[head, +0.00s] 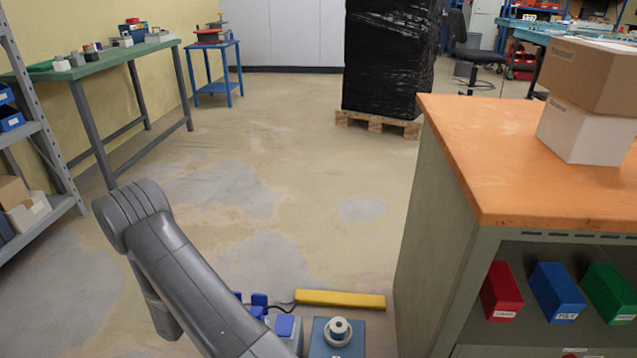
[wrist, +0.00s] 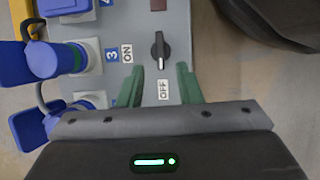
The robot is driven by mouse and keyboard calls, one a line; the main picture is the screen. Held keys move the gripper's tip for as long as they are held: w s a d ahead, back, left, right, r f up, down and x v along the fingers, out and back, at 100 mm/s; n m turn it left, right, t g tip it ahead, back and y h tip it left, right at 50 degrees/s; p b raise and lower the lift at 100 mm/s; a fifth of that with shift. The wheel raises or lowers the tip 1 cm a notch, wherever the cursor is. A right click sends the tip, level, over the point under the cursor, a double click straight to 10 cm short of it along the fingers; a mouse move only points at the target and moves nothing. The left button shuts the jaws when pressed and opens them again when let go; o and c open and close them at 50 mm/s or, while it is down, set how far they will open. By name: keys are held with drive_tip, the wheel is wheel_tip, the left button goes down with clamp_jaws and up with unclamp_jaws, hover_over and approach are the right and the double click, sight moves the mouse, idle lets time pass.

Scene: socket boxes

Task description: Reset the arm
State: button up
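My arm (head: 185,270) reaches from the bottom of the head view up to a bent joint at left; my gripper is hidden there. In the wrist view my gripper (wrist: 159,82) shows two green fingers, spread apart with nothing between the tips. Beyond them is a grey socket box (wrist: 178,20) with a black rotary knob (wrist: 160,50). The knob's handle stands upright in the picture, with an ON label (wrist: 127,53) at its left and an OFF label (wrist: 163,90) below it. Contact between fingers and box cannot be told.
An orange-topped workbench (head: 500,130) with stacked boxes (head: 590,95) stands close at right. A shelf (head: 45,225) and green table (head: 100,65) stand left. A wrapped pallet (head: 390,60) is ahead; the middle floor is clear.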

drive_tip(key=b+x, duration=0.2)
drive_tip(key=x, duration=0.4)
drive_tip(key=shift+d+f, duration=0.15)
drive_tip(key=shift+f, duration=0.25)
drive_tip(key=shift+r, duration=0.15)
drive_tip(key=p+v, duration=0.5)
drive_tip(key=v, duration=0.8)
drive_tip(key=b+x, duration=0.5)
drive_tip(key=x, duration=0.9)
drive_tip(key=shift+s, duration=0.1)
drive_tip(key=shift+a+r+m, duration=0.2)
drive_tip(key=shift+r+m, duration=0.15)
drive_tip(key=shift+m, duration=0.15)
drive_tip(key=m, duration=0.1)
drive_tip(key=m+g+p, duration=0.1)
drive_tip(key=m, duration=0.1)
drive_tip(key=shift+w+g+y, duration=0.25)
drive_tip(key=shift+g+y, duration=0.05)
drive_tip(key=m, duration=0.2)
drive_tip(key=m+g, duration=0.1)
drive_tip(key=m, duration=0.1)
drive_tip(key=shift+d+g+y+p, duration=0.15)
drive_tip(key=shift+g+y+p, duration=0.15)
drive_tip(key=shift+y, duration=0.1)
